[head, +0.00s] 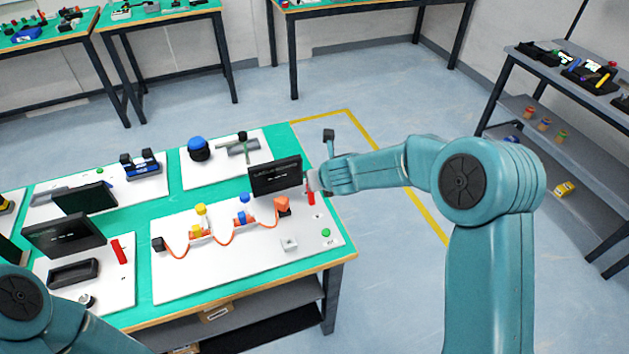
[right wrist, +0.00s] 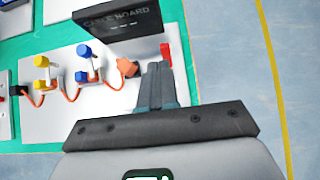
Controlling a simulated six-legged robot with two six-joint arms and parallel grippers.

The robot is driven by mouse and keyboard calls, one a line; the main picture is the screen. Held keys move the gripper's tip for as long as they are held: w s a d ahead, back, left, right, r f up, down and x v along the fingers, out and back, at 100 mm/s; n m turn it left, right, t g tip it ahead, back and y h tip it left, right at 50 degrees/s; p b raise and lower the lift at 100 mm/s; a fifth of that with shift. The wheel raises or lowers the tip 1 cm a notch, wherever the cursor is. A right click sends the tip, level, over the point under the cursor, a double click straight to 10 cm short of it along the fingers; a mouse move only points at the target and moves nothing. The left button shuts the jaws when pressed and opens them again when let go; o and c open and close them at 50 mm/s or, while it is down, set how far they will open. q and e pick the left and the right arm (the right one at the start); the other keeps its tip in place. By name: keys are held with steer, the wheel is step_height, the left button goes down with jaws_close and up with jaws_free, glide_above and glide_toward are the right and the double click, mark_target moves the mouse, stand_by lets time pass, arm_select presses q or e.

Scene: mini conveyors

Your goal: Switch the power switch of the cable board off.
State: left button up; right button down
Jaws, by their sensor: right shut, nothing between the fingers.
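The cable board is a white plate (head: 240,262) with a black screen (head: 275,176); the screen in the right wrist view (right wrist: 118,20) reads "CABLE BOARD". A red part (head: 311,198), apparently the power switch, stands right of the screen; it also shows in the right wrist view (right wrist: 165,54). My right gripper (head: 312,184) is shut and empty, its fingertips (right wrist: 158,66) close to the red part. I cannot tell whether they touch, nor the switch's position. Part of my left arm shows at the bottom left, but its gripper is out of view.
An orange cable (head: 222,240) runs past yellow and blue pegs to an orange block (head: 282,205). A green button (head: 326,232) and a small white socket-like block (head: 289,243) are near the front right. Other boards with a dark screen (head: 64,232) lie left. Floor is clear right of the table.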

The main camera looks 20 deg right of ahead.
steer(key=r, duration=0.1)
steer(key=s+r, duration=0.1)
steer(key=r, duration=0.1)
steer(key=shift+s+r+p, duration=0.1)
steer(key=shift+s+p, duration=0.05)
steer(key=shift+p, duration=0.25)
steer(key=shift+s, duration=0.1)
